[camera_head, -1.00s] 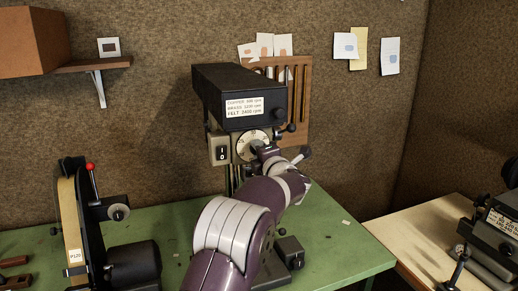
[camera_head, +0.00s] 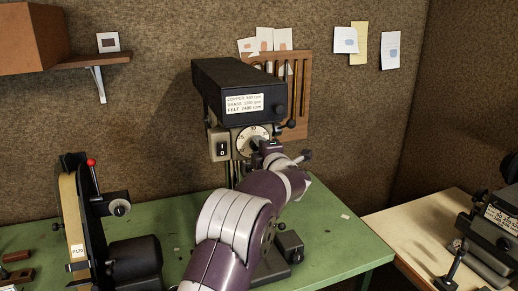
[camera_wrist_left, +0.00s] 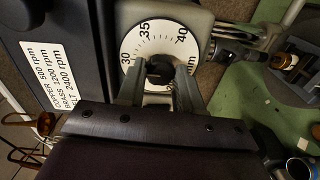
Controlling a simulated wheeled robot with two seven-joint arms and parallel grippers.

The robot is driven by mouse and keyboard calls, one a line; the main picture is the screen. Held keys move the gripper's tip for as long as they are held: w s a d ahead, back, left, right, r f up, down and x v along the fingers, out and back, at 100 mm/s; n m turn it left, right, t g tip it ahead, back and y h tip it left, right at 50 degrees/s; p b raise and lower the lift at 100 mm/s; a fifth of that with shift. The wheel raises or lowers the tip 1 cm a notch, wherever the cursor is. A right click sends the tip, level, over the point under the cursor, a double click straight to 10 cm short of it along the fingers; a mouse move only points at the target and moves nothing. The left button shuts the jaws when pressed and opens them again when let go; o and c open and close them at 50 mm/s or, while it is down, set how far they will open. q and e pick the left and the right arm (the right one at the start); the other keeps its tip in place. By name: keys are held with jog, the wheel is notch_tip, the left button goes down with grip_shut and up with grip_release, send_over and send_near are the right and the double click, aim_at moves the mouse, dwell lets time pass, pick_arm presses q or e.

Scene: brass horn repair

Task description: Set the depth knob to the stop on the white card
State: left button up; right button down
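The depth knob is a black grip (camera_wrist_left: 160,69) at the centre of a white dial (camera_head: 253,142) on the front of the drill press (camera_head: 235,78). In the left wrist view the dial (camera_wrist_left: 160,32) shows 30, 35 and 40 in mm. My left gripper (camera_wrist_left: 160,78) has one finger on each side of the knob, apparently touching it. In the head view the gripper hides part of the dial. White cards with blue marks (camera_head: 346,40) (camera_head: 390,50) hang on the back wall; their writing is too small to read. My right gripper is not in view.
A speed label (camera_head: 244,103) is on the drill head and a switch (camera_head: 220,145) sits left of the dial. A belt sander (camera_head: 85,220) stands left on the green bench (camera_head: 335,235). Another machine (camera_head: 495,230) stands on the pale table at right.

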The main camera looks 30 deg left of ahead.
pick_arm(q)
jog(key=o, duration=0.4)
jog(key=shift+r, duration=0.1)
jog(key=b+v, duration=0.6)
jog(key=v, duration=0.6)
jog(key=shift+s+d, duration=0.15)
jog(key=shift+d, duration=0.15)
